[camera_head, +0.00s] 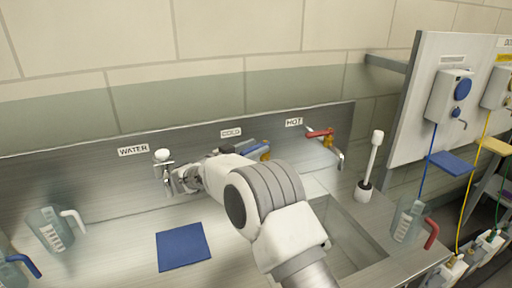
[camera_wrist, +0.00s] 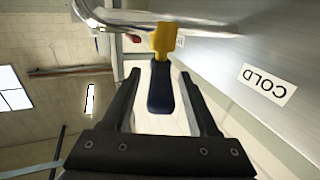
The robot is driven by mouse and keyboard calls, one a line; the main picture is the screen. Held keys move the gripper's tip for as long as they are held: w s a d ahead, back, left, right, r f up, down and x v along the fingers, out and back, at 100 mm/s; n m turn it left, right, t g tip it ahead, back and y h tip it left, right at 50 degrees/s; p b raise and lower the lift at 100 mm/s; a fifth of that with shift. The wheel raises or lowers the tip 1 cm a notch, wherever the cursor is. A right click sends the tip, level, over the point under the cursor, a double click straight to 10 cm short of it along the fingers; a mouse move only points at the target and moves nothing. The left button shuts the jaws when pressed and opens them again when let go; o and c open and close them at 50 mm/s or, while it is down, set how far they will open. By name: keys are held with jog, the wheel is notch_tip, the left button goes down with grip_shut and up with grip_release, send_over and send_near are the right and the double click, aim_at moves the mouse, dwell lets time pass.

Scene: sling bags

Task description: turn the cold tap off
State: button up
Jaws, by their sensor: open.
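The cold tap has a blue lever (camera_head: 257,149) and a yellow body. In the head view it shows just beyond my arm, which hides its lower part. In the wrist view the blue lever (camera_wrist: 160,88) points back between my fingers, with the yellow body (camera_wrist: 164,38) past the fingertips. My gripper (camera_wrist: 160,73) is open around the lever, one finger on each side, with a visible gap on both sides. In the head view my arm mostly hides the gripper. The COLD label (camera_head: 231,132) is on the steel back panel; this label also shows upside down in the wrist view (camera_wrist: 264,84).
The hot tap (camera_head: 320,133), with a red lever, stands to the right. A water tap (camera_head: 162,156) stands to the left. A sink basin (camera_head: 345,235) lies under my arm. A blue mat (camera_head: 183,247), bottles (camera_head: 55,228) and a white brush (camera_head: 370,165) are on the counter.

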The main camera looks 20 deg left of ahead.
jog(key=v, duration=1.1)
jog(key=shift+s+b, duration=0.2)
jog(key=shift+b, duration=0.1)
